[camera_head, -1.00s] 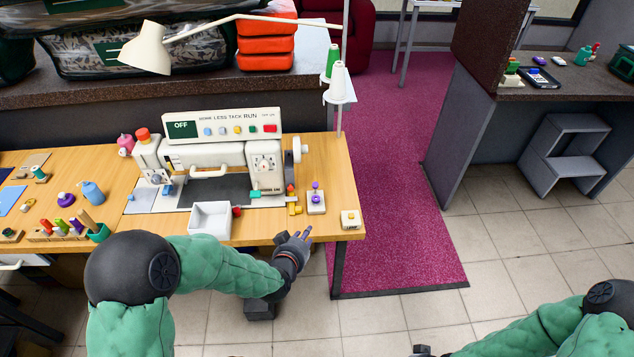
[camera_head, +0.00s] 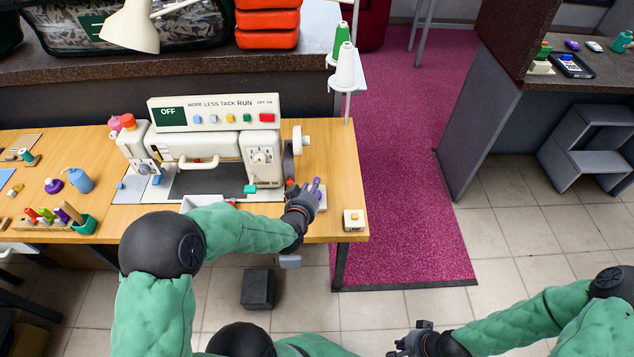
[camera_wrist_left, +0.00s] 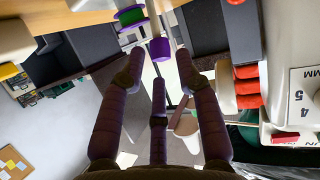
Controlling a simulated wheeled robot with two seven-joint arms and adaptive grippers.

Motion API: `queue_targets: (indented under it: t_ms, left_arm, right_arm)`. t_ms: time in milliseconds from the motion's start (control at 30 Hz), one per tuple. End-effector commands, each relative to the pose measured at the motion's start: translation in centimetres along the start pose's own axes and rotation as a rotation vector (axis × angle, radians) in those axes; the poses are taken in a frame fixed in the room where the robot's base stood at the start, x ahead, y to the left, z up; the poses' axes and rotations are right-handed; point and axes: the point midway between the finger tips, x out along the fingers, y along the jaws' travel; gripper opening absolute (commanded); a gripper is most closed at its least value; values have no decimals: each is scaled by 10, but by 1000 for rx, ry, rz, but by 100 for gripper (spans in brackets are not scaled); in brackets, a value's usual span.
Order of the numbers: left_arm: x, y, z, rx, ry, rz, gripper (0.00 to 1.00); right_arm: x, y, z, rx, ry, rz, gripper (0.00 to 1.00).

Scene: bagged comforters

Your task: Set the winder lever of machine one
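Machine one (camera_head: 260,165) is a white sewing machine on the wooden table; its panel (camera_head: 212,113) reads OFF. In the head view my left gripper (camera_head: 312,189) is over the winder at the machine's right, largely hiding its pale base (camera_head: 322,200). In the left wrist view a purple knob (camera_wrist_left: 160,49), seemingly the winder lever's, is just beyond and between the spread fingers of my left gripper (camera_wrist_left: 158,68). I cannot tell whether they touch it. A green and purple spool (camera_wrist_left: 130,16) is close by. My right gripper (camera_head: 410,338) is open and empty, low over the floor.
My left forearm covers most of a white tray (camera_head: 192,203).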

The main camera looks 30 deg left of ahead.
Motion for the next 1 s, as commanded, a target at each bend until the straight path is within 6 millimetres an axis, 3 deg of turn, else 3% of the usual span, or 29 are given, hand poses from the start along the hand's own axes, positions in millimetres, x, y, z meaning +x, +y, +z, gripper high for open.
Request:
queue_targets:
  t_ms: [333, 800, 833, 933, 1000]
  left_arm:
    - [44, 0, 2, -1, 0, 0, 33]
    - [53, 0, 0, -1, -1, 0, 33]
    - [53, 0, 0, -1, -1, 0, 30]
    - [53, 0, 0, -1, -1, 0, 2]
    - [53, 0, 0, -1, -1, 0, 0]
  right_arm:
    - [16, 6, -1, 0, 0, 0, 0]
    - [18, 6, -1, 0, 0, 0, 0]
    - [18, 6, -1, 0, 0, 0, 0]
    - [18, 6, -1, 0, 0, 0, 0]
    - [18, 6, -1, 0, 0, 0, 0]
